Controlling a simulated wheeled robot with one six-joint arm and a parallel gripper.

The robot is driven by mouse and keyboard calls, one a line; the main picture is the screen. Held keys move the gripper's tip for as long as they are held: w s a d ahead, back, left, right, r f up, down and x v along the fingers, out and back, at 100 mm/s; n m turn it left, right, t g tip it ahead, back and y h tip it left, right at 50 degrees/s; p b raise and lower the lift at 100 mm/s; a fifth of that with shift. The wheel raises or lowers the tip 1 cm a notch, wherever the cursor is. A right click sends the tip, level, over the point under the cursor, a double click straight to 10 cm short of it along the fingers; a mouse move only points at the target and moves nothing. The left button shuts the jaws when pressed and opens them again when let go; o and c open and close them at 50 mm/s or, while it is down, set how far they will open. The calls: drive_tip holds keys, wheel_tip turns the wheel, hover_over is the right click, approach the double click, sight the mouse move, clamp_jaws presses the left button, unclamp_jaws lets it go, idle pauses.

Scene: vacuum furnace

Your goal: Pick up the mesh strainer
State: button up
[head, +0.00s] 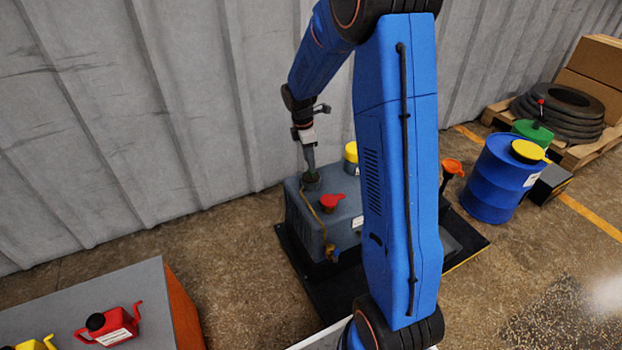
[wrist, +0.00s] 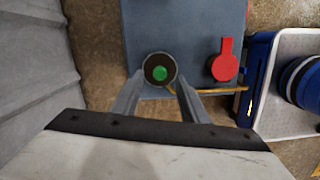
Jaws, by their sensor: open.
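A round, dark-rimmed piece with a green centre (wrist: 160,70) sits on top of the grey tank (wrist: 195,28), near its edge, in the wrist view. I take it to be the mesh strainer, though I cannot make out any mesh. In the head view it shows as a short dark cylinder (head: 311,181) on the tank (head: 295,212). My gripper (head: 309,168) points down just above it. In the wrist view the two fingers of my gripper (wrist: 158,82) are apart, one on either side of the piece. Whether they touch it, I cannot tell.
A red cap (head: 331,201) and a yellow-topped container (head: 351,157) are close by. A brass valve (head: 332,252) is low on the tank's front. An orange funnel (head: 452,168) and blue drum (head: 493,185) stand right. A corrugated wall (head: 190,90) rises behind.

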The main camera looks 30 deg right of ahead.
sight(311, 176)
drive_tip(key=shift+d+f, duration=0.2)
drive_tip(key=shift+f, duration=1.5)
clamp_jaws()
